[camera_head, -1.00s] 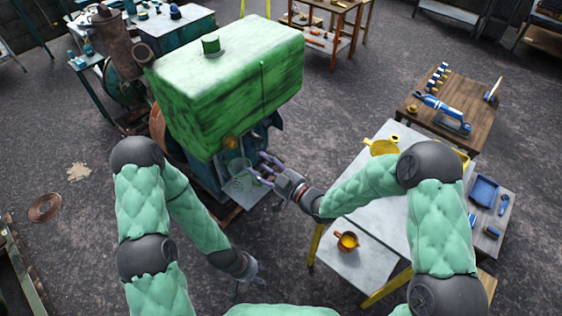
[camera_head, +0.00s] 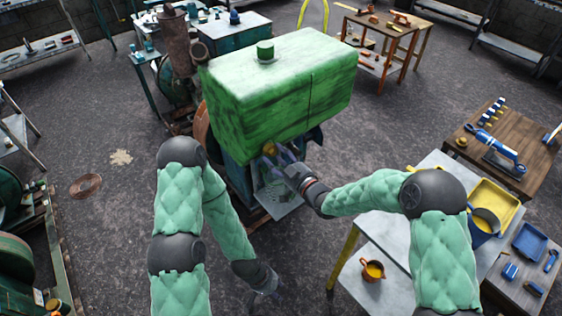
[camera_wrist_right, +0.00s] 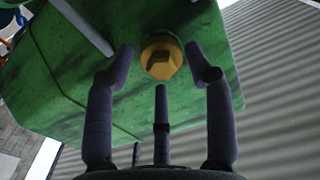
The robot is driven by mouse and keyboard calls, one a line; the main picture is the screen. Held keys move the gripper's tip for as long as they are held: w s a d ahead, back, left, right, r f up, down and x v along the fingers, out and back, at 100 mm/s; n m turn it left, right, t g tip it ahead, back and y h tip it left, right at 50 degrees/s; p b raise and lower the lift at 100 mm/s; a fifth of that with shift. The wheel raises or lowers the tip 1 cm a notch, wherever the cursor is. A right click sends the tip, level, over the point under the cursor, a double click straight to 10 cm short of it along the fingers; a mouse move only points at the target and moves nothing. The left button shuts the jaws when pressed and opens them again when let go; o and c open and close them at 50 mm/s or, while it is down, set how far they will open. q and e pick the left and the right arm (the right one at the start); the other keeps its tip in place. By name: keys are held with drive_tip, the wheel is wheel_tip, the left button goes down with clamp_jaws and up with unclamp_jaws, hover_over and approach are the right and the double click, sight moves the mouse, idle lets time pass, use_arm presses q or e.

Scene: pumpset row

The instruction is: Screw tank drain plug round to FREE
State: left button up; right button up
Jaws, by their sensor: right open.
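The green tank (camera_head: 280,95) sits on top of the pump set. Its drain plug, a brass-yellow round knob (camera_wrist_right: 161,56) with a raised bar across its face, is on the tank's underside in the right wrist view. The plug (camera_head: 270,149) shows small below the tank's front edge in the head view. My right gripper (camera_wrist_right: 160,60) is open, its fingers spread around the plug with gaps visible. It also shows in the head view (camera_head: 277,157), just under the tank. Any FREE marking is not readable. My left gripper (camera_head: 266,294) hangs low, empty, its fingers apart, away from the tank.
A yellow tray (camera_head: 493,202) and blue tray (camera_head: 529,243) lie further right. A grille plate (camera_head: 277,200) lies below the plug.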

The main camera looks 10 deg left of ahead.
clamp_jaws()
drive_tip(key=c, duration=0.6)
unclamp_jaws()
drive_tip(key=shift+c, duration=0.2)
drive_tip(key=shift+s+f, duration=0.1)
clamp_jaws()
